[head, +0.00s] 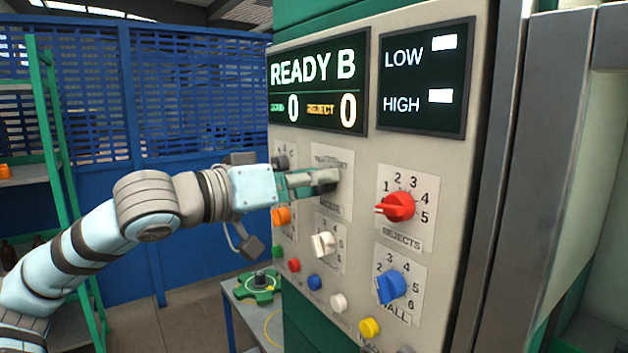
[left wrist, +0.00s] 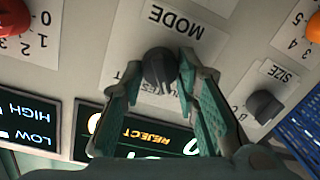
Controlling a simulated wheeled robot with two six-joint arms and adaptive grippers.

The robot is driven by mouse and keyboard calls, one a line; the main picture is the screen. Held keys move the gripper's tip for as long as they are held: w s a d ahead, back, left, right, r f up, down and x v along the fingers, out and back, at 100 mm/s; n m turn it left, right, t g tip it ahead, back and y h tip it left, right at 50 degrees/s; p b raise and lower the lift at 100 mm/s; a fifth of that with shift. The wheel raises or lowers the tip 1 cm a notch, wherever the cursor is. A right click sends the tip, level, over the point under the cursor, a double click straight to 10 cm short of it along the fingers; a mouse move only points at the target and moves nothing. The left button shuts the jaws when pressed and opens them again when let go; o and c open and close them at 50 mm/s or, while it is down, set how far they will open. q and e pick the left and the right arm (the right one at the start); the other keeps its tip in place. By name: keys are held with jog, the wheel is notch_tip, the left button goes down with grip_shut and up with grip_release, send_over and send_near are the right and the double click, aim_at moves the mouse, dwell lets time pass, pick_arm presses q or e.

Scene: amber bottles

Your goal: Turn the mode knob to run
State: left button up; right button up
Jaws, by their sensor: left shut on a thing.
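The mode knob (left wrist: 160,68) is a dark round knob on the pale panel, below the upside-down MODE label in the left wrist view. My left gripper (left wrist: 162,66) has its two green-padded fingers on either side of this knob, shut on it. My right gripper is not in view.
The dark SIZE knob (left wrist: 264,106) sits beside the left gripper. The red REJECTS knob (head: 399,206), white knob (head: 323,244) and blue knob (head: 391,287) are nearby, with coloured buttons below. A display (head: 318,90) above reads READY B. A blue fence (head: 190,100) stands behind.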

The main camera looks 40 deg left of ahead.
aim_at(330, 112)
pick_arm(q)
jog(key=shift+f+n, duration=0.15)
jog(key=shift+n, duration=0.75)
jog(key=o, duration=1.2)
jog(key=shift+c, duration=0.2)
jog(key=shift+r, duration=0.2)
notch_tip(330, 112, up, 10)
jog(key=shift+d+f, duration=0.1)
jog(key=shift+d, duration=0.05)
jog(key=shift+s, duration=0.1)
